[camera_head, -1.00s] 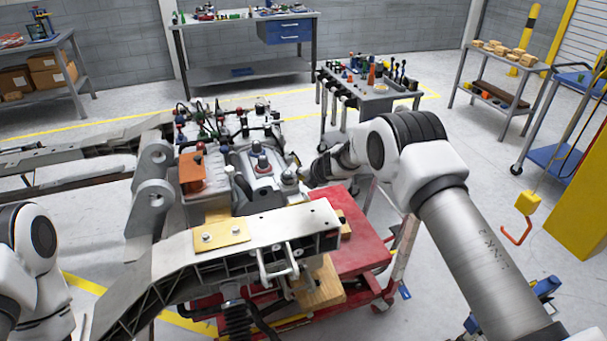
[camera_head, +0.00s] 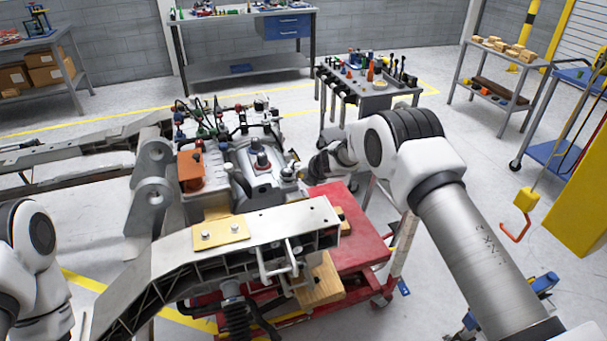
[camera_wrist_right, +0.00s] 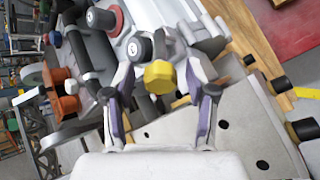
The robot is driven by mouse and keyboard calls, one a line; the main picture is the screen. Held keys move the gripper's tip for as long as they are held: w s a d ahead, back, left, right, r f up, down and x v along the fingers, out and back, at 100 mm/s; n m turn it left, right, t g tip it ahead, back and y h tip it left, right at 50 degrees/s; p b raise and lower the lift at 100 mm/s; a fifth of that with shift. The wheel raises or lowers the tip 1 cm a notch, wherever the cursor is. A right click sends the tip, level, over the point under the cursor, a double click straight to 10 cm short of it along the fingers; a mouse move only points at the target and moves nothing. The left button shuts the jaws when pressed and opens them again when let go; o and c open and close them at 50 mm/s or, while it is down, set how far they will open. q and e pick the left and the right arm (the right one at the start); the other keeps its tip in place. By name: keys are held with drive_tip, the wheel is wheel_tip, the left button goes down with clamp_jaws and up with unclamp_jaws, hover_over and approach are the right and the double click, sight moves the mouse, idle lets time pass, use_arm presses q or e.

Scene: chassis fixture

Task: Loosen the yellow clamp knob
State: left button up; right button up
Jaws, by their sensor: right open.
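The yellow clamp knob (camera_wrist_right: 159,77) is a faceted cap in the middle of the right wrist view. My right gripper (camera_wrist_right: 157,88) is open, with one finger on each side of the knob. I cannot tell whether the fingers touch it. In the head view, my right gripper (camera_head: 300,166) is at the right side of the chassis assembly, and the knob cannot be made out there. My left arm shows at the left edge of the head view, but its gripper is out of frame.
A grey chassis beam (camera_head: 275,226) crosses in front, with a yellow plate (camera_head: 221,236) on it. An orange block (camera_head: 190,170) and dark-capped fittings (camera_head: 262,160) stand close by on the assembly. A red cart (camera_head: 350,240) and wooden blocks (camera_head: 322,285) are below. A tool cart (camera_head: 370,98) stands behind.

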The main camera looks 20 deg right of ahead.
drive_tip(key=v, duration=1.2)
drive_tip(key=s+f+m, duration=0.2)
drive_tip(key=s+f, duration=0.1)
drive_tip(key=f, duration=0.1)
drive_tip(key=s+a+f+m+g, duration=0.1)
drive_tip(key=s+f+m, duration=0.1)
drive_tip(key=s+f, duration=0.1)
drive_tip(key=s+a+f+m+g+b, duration=0.1)
drive_tip(key=s+f+m, duration=0.1)
drive_tip(key=f, duration=0.3)
drive_tip(key=shift+s+a+m, duration=0.15)
drive_tip(key=shift+s+m, duration=0.15)
drive_tip(key=shift+s, duration=0.4)
drive_tip(key=s+a+f+m+g, duration=0.1)
drive_tip(key=s+f+m+g, duration=0.1)
drive_tip(key=s+f+m, duration=0.65)
drive_tip(key=s+d+f+m+g+h+b, duration=0.1)
drive_tip(key=s+m, duration=0.5)
drive_tip(key=s, duration=0.8)
drive_tip(key=s+d+f+m+g+h, duration=0.1)
drive_tip(key=s+f+m+g, duration=0.3)
drive_tip(key=s, duration=1.1)
drive_tip(key=f+m, duration=0.1)
drive_tip(key=m, duration=0.2)
drive_tip(key=shift+s+d+f+b, duration=0.2)
drive_tip(key=shift+d+f+b, duration=0.15)
